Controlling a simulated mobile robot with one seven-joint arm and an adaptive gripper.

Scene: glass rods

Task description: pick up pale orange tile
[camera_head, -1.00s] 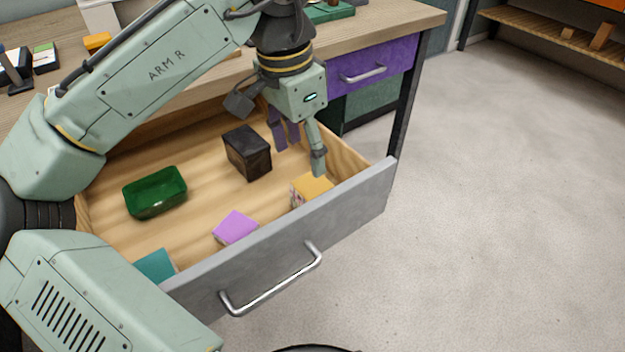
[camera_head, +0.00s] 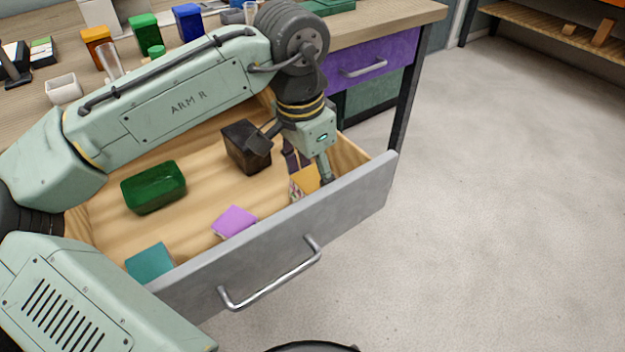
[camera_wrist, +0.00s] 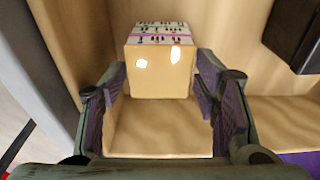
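The pale orange tile (camera_head: 303,183) lies in the open drawer, near its right front corner. In the wrist view the tile (camera_wrist: 160,72) shows a plain pale orange face and a patterned white side with dark marks and a pink line. My gripper (camera_head: 308,172) is down inside the drawer at the tile and partly hides it in the head view. In the wrist view its purple-padded fingers (camera_wrist: 163,95) are spread wide, one on each side of the tile, with gaps visible. I cannot tell exactly how deep the fingertips reach beside it.
The grey drawer front (camera_head: 350,205) stands close to the gripper. The drawer also holds a black box (camera_head: 240,148), a green tray (camera_head: 128,190), a purple tile (camera_head: 235,221) and a teal tile (camera_head: 150,260). Bare drawer floor (camera_head: 205,190) lies left of the gripper.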

